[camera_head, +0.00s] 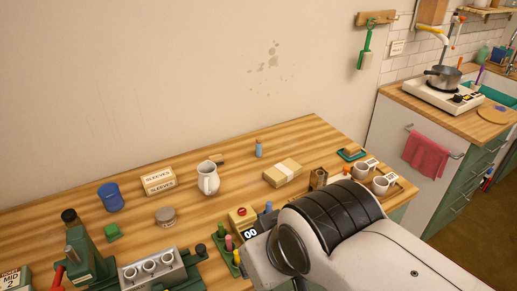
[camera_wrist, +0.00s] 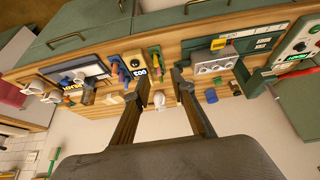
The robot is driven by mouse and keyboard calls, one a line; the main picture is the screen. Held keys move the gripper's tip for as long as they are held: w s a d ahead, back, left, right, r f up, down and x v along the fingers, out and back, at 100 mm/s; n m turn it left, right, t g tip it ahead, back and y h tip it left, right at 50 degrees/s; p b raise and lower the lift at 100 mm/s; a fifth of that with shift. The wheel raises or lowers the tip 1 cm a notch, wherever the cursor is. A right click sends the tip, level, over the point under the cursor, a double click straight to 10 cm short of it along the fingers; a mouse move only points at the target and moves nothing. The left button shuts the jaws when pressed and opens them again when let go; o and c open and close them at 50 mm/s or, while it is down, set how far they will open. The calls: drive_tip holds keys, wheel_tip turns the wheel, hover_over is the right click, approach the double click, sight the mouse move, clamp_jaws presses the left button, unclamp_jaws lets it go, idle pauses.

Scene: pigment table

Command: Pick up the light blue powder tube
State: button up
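A light blue tube (camera_head: 259,148) stands upright near the back of the wooden table in the head view, apart from other things. I cannot make it out for certain in the wrist view. A darker blue tube-like piece (camera_head: 268,207) stands by the numeric display. My gripper (camera_wrist: 156,84) shows in the wrist view with its two fingers spread and nothing held between them. The white jug (camera_wrist: 159,99) appears beyond the gap between the fingers. In the head view my arm covers the front right of the table, and the fingers are hidden.
The white jug (camera_head: 208,178) stands left of the tube, and a pale wrapped block (camera_head: 283,172) lies in front of it. A green rack (camera_head: 222,246) holds coloured tubes. A display (camera_head: 250,233) and white cups (camera_head: 360,171) stand nearby.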

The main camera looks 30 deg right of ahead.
idle(0.3)
drive_tip(key=o, duration=0.3)
drive_tip(key=shift+o, duration=0.2)
